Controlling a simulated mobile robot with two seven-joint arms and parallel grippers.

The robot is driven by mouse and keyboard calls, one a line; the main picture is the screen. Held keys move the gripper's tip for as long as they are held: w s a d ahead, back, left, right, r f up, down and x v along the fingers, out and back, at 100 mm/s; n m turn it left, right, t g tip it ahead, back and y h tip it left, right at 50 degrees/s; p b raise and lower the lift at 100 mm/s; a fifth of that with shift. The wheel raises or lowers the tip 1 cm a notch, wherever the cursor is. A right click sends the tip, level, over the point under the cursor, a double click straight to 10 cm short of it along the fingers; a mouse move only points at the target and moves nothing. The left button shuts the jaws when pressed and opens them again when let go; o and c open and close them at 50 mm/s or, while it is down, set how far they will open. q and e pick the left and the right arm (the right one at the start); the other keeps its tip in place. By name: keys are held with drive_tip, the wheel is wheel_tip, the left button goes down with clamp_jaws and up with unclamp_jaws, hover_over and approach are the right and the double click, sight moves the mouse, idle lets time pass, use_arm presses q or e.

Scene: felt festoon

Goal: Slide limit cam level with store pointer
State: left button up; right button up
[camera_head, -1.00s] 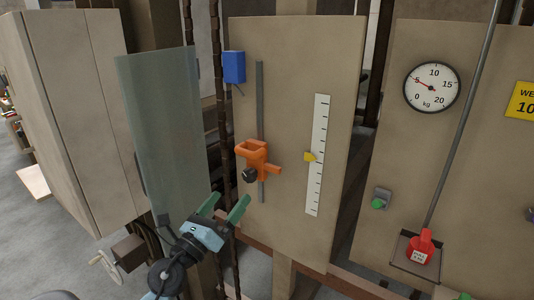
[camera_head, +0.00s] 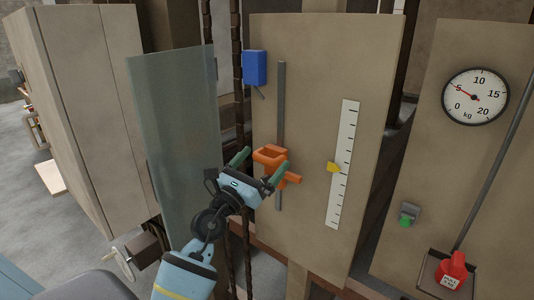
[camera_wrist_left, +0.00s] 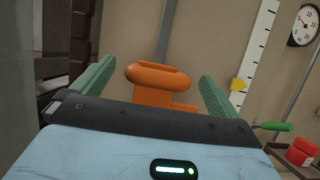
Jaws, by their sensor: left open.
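The orange limit cam (camera_head: 270,155) sits on a grey vertical rail (camera_head: 281,100) on the beige panel. Its arm points right toward the white scale (camera_head: 345,150). The yellow store pointer (camera_head: 333,168) is on that scale, a little higher than the tip of the cam's arm. My left gripper (camera_head: 259,166) is open in front of the cam, and partly hides it. In the left wrist view the cam (camera_wrist_left: 157,78) shows between the two green fingers, with no clear contact. The pointer (camera_wrist_left: 238,85) shows to the right there. My right gripper is not in view.
A blue box (camera_head: 254,67) with a small lever is above, left of the rail. A greenish translucent door (camera_head: 175,140) stands open at left.

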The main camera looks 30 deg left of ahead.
sight(268, 176)
use_arm(q)
drive_tip(key=shift+x, duration=1.6)
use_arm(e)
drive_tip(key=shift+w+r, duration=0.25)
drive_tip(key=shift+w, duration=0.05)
